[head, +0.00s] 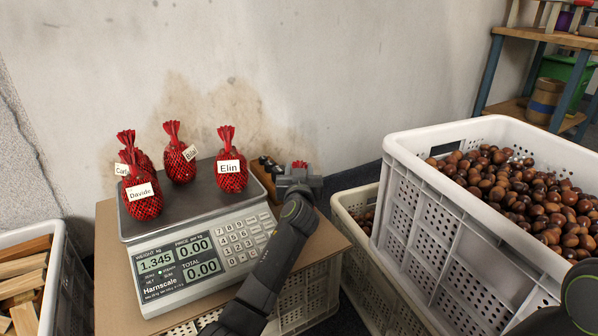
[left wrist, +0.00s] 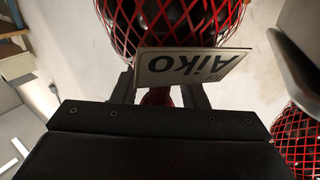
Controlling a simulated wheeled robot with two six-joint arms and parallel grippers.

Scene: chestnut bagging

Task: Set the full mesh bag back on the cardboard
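My left gripper (head: 298,176) is just right of the scale, over the cardboard (head: 324,241) side. It is shut on the red neck of a full mesh bag (left wrist: 165,25) labelled Aiko (left wrist: 190,67). The neck shows between the fingers in the left wrist view (left wrist: 160,96). In the head view only a bit of red shows at the gripper; the bag's body is hidden, and I cannot tell whether it touches the cardboard. My right gripper is out of view.
The scale (head: 225,205) stands on the cardboard, bearing several red bags, including Elin (head: 232,172), Davide and Bilal; it reads 1.345. A white crate (head: 436,220) of chestnuts stands right, above a lower crate (head: 345,212). A crate of wood (head: 58,260) is left.

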